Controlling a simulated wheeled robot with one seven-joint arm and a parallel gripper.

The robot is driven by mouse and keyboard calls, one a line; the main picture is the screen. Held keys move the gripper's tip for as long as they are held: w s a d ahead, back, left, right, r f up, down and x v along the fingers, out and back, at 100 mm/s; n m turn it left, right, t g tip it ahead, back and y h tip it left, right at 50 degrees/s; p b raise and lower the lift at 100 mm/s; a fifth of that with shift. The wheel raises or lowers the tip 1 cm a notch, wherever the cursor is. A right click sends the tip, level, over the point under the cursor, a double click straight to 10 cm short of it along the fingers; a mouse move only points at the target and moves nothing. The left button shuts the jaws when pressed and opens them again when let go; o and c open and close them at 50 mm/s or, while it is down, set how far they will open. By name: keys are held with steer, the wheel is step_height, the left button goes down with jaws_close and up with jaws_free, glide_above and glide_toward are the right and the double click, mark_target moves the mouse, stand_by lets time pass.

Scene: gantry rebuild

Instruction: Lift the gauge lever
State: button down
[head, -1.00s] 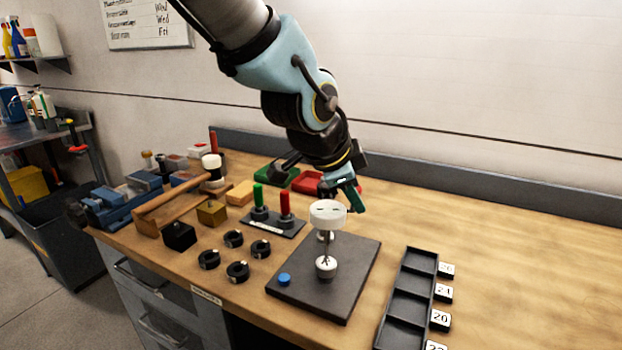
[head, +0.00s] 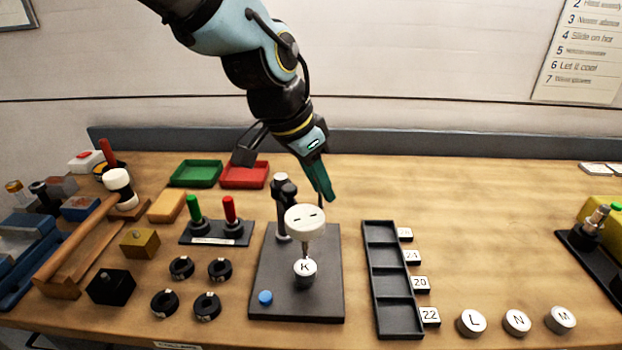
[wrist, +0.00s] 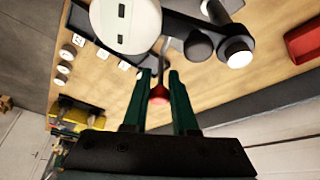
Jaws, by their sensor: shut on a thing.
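The gauge (head: 305,221) has a round white head on a black post and stands on a dark base plate (head: 327,290). A white-topped piece marked K (head: 305,268) sits under its stem. A blue button (head: 265,297) is at the plate's front left. My gripper (head: 325,190) reaches down behind and right of the gauge head, its green fingers partly seen. In the wrist view, my gripper (wrist: 160,92) is shut on the red-knobbed gauge lever (wrist: 158,96), whose thin rod runs up toward the gauge head (wrist: 122,22). The lever is mostly hidden in the head view.
A black slotted tray (head: 390,325) with number labels lies right of the gauge. Round pieces L (head: 471,322), N (head: 517,321) and M (head: 561,319) are at the front right. Red (head: 244,175) and green (head: 196,173) trays lie behind. Several black rings sit left of the plate.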

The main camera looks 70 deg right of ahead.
steer(key=shift+w+f, duration=0.1)
steer(key=c, duration=0.7)
jaws_free()
steer(key=b+v, duration=0.3)
steer(key=v, duration=0.8)
steer(key=shift+f, duration=0.1)
